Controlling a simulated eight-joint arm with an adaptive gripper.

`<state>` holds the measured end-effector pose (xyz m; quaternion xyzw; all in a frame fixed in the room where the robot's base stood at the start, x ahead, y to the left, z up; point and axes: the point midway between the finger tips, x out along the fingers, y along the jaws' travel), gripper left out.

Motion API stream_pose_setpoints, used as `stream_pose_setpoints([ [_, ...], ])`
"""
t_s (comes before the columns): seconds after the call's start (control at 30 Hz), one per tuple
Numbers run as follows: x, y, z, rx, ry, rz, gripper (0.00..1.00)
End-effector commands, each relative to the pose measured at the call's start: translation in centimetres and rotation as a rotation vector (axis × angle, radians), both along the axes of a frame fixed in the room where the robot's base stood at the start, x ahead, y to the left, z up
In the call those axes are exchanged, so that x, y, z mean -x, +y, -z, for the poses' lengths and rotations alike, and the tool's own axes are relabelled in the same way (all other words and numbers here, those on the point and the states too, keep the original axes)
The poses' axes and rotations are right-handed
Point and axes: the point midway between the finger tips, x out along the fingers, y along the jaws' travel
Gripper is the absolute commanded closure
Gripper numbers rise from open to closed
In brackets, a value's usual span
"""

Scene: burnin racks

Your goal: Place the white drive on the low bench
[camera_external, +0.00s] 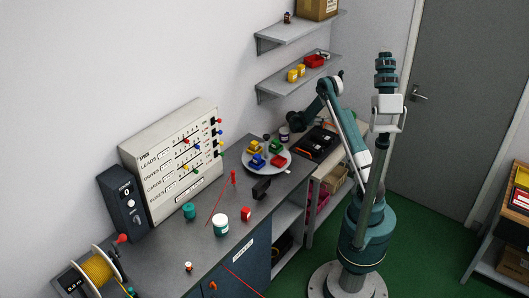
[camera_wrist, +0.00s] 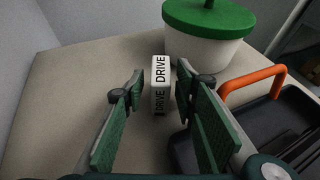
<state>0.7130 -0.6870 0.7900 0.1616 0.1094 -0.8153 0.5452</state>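The white drive (camera_wrist: 160,88) is a small upright block with black "DRIVE" lettering, standing on a pale beige surface in the wrist view. My gripper (camera_wrist: 160,74) is open, with one green-padded finger on either side of the drive and a narrow gap showing on both sides. In the external view my gripper (camera_external: 294,119) is low at the back, beyond the round plate, partly hidden by my own arm; I cannot make out the drive there. Which surface is the low bench is not labelled; a wood-topped bench (camera_external: 483,247) stands at the far right.
A white tub with a green lid (camera_wrist: 208,35) stands just behind the drive. A black case (camera_wrist: 185,152) with an orange handle (camera_wrist: 252,84) lies close on the right. The grey workbench (camera_external: 205,250) carries a round plate (camera_external: 287,168) of coloured pieces, jars and a cable reel (camera_external: 97,272).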

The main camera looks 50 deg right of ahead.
Motion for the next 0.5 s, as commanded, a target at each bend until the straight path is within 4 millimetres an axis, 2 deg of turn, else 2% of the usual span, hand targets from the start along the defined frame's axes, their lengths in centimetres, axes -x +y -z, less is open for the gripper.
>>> stream_pose_setpoints([
  [0.5, -2.8, 6.7, -3.1, 0.0, 0.0, -0.002, 0.71],
])
